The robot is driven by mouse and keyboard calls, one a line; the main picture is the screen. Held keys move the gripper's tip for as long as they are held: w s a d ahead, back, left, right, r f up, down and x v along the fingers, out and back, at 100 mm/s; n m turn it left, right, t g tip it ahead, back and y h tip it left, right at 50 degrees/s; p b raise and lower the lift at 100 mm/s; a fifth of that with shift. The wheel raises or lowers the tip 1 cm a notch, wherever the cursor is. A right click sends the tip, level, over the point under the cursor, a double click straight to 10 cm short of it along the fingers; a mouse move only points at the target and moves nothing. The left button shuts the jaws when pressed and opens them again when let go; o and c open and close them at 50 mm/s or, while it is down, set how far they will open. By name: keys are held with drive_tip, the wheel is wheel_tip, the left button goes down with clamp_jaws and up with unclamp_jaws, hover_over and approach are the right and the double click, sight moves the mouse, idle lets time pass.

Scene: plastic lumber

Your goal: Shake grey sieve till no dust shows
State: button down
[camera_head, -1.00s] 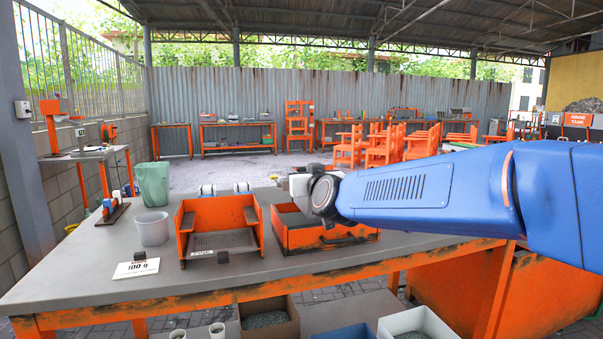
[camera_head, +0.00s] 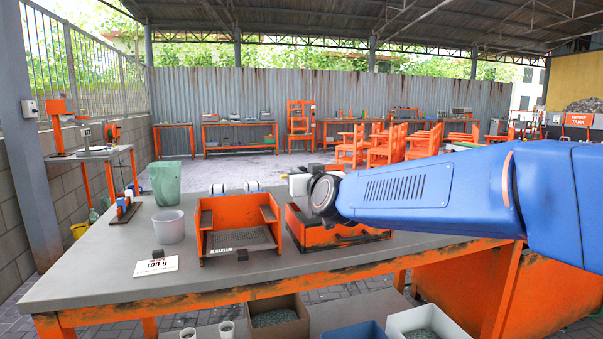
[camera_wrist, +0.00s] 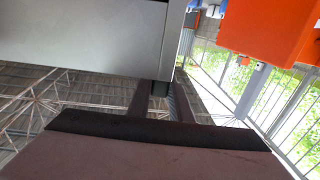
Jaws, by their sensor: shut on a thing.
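In the wrist view, my gripper (camera_wrist: 160,102) reaches up from the dark bar at the bottom. Its two dark fingers close on a small dark tab at the lower edge of a flat-sided grey thing (camera_wrist: 85,42), which I take for the grey sieve. A pale piece (camera_head: 298,185) shows in the head view at the left end of my blue arm, above the bench; I cannot tell whether it is the sieve. My fingers are hidden there. The sieve's inside and any dust on it are out of sight.
On the grey bench (camera_head: 100,268) stand an open orange box with a perforated floor (camera_head: 235,238), an orange box with a dark handle (camera_head: 335,237), a grey bucket (camera_head: 168,227), a green container (camera_head: 166,183) and a white card (camera_head: 156,266). Bins stand below the front edge.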

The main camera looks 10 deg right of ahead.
drive_tip(key=c, duration=1.6)
unclamp_jaws()
drive_tip(key=shift+s, duration=0.15)
drive_tip(key=s, duration=0.5)
drive_tip(key=s+d, duration=0.1)
drive_tip(key=s, duration=0.5)
drive_tip(key=s+d, duration=0.1)
drive_tip(key=s, duration=0.5)
drive_tip(key=shift+d, duration=0.1)
